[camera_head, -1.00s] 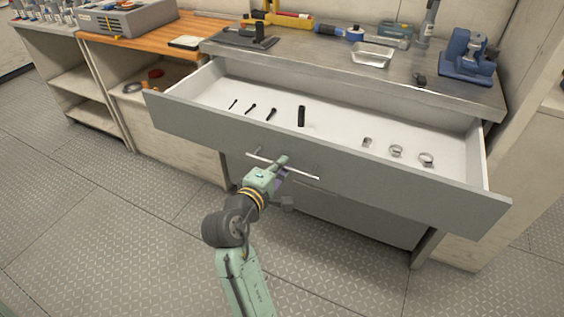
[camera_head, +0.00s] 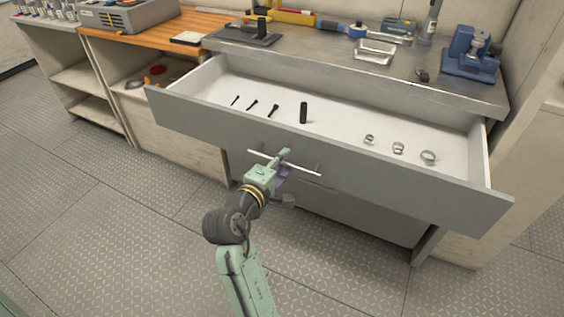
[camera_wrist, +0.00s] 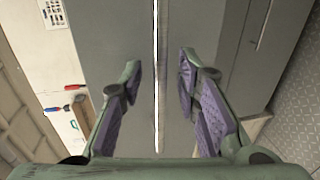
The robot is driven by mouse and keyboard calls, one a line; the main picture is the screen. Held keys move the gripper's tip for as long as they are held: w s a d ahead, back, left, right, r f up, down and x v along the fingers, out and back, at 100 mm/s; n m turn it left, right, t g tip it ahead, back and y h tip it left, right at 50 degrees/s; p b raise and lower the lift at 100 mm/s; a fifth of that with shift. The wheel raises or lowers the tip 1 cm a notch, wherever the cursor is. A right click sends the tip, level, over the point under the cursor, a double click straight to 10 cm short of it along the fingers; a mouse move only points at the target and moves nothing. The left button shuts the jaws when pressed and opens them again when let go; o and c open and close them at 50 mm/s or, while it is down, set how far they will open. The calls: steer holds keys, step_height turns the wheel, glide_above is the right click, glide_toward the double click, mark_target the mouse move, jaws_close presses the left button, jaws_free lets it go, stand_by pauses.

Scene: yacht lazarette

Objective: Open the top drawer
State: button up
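The top drawer (camera_head: 345,175) is pulled far out of the cabinet, and its white inside shows. Its thin bar handle (camera_head: 311,171) runs across the grey front; in the wrist view the handle (camera_wrist: 156,100) passes upright between my fingers. My gripper (camera_head: 282,163) is at the handle, left of its middle in the head view. In the wrist view my gripper (camera_wrist: 160,72) is open, with one finger on each side of the bar and a visible gap to each. Part of the handle is hidden behind the gripper in the head view.
The drawer holds a black cylinder (camera_head: 303,113), several small dark pieces and metal rings. Above it, the metal worktop (camera_head: 330,55) carries a vise (camera_head: 470,58), a metal tray (camera_head: 375,50) and tools. Open shelves stand at the left. The patterned floor in front is clear.

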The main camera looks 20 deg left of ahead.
steer(key=s+r, duration=0.2)
steer(key=s, duration=0.9)
steer(key=shift+s+a+r, duration=0.2)
steer(key=shift+s, duration=0.1)
